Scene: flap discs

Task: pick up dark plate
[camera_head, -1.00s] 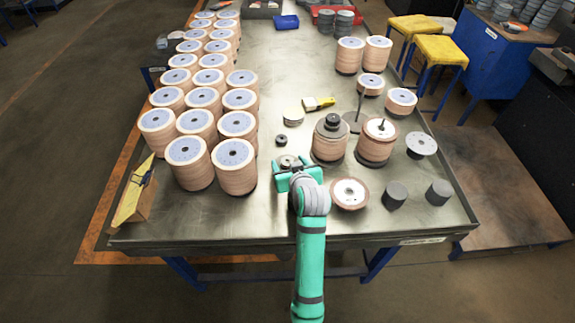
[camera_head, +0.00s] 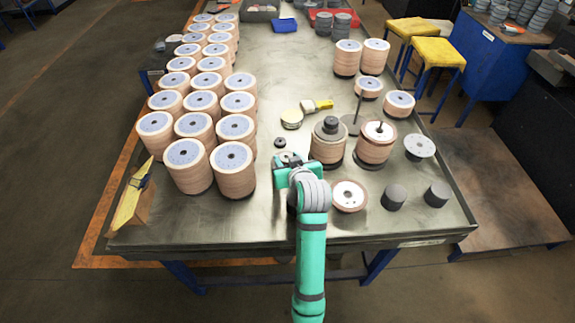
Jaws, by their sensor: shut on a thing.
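My gripper (camera_head: 290,167) is low over the front middle of the metal table, seen from behind. It is shut on a small dark grey round piece, which I take to be the dark plate (camera_head: 286,157). Only its far part shows beyond the green jaws; the fingertips and the rest of it are hidden. I cannot tell whether it is clear of the table top. A small dark ring (camera_head: 280,142) lies just beyond it.
Tall stacks of discs (camera_head: 232,170) stand close on the left. Two stacks (camera_head: 328,147) stand to the right, with a loose flap disc (camera_head: 348,195) and two dark cylinders (camera_head: 394,197) nearer. A yellow-handled brush (camera_head: 319,105) lies beyond. Bare table (camera_head: 225,215) shows at front left.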

